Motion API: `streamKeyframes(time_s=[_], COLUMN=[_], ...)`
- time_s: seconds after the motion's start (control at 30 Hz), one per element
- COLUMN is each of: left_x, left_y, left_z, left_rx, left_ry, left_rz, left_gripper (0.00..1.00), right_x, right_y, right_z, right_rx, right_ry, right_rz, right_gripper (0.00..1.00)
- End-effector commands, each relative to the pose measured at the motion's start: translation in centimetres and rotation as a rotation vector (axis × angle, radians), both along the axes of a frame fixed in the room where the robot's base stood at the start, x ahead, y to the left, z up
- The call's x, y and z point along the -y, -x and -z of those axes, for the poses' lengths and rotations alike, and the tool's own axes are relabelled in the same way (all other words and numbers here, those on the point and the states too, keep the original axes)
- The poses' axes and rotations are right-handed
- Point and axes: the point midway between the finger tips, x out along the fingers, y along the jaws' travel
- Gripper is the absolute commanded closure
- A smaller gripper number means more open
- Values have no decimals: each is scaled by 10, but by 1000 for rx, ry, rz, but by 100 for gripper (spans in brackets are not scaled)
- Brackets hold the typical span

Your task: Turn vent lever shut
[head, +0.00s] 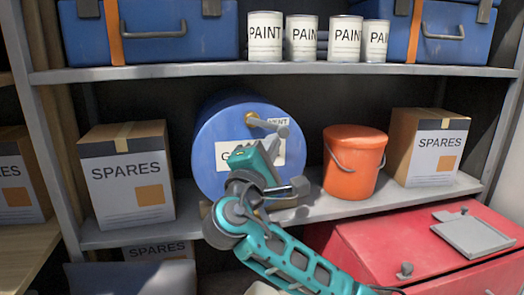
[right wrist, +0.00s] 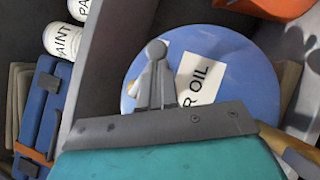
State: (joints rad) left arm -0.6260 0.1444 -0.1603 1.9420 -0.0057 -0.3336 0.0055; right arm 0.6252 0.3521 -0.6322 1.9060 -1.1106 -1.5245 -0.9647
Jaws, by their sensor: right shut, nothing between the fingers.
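A blue drum (head: 212,150) lies on its side on the middle shelf, its round face toward me with a partly covered oil label. The vent lever (head: 262,122) is at the upper right of that face, with a brass fitting and a small VENT tag beside it. My right gripper (head: 279,138) is shut and empty, its tips at the lever's free end. Whether they touch cannot be told. In the right wrist view, the closed grey fingers (right wrist: 155,84) stand before the drum face (right wrist: 228,62) and hide part of the lever. My left gripper is not in view.
An orange bucket (head: 352,165) and a SPARES box (head: 425,148) stand right of the drum; another SPARES box (head: 127,180) stands left. Paint cans (head: 303,38) and blue cases (head: 150,30) fill the upper shelf. A red chest (head: 400,245) is at lower right.

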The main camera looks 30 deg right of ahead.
Motion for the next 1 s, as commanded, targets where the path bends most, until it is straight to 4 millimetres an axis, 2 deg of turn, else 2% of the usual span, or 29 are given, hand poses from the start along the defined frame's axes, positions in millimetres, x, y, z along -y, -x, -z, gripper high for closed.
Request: streamKeyframes(time_s=[0.3,0.5,0.67,1.0], left_x=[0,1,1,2], left_y=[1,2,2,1], left_z=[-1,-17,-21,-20], left_rx=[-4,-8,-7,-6], left_ry=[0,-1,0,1], left_rz=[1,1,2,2], left_gripper=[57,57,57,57], right_x=[1,8,11,10], right_y=[0,2,3,3], right_z=[-1,-8,-11,-10], right_rx=[-6,-60,-86,-89], right_ry=[18,217,329,342], right_rz=[1,2,0,0], right_gripper=[100,100,100,100])
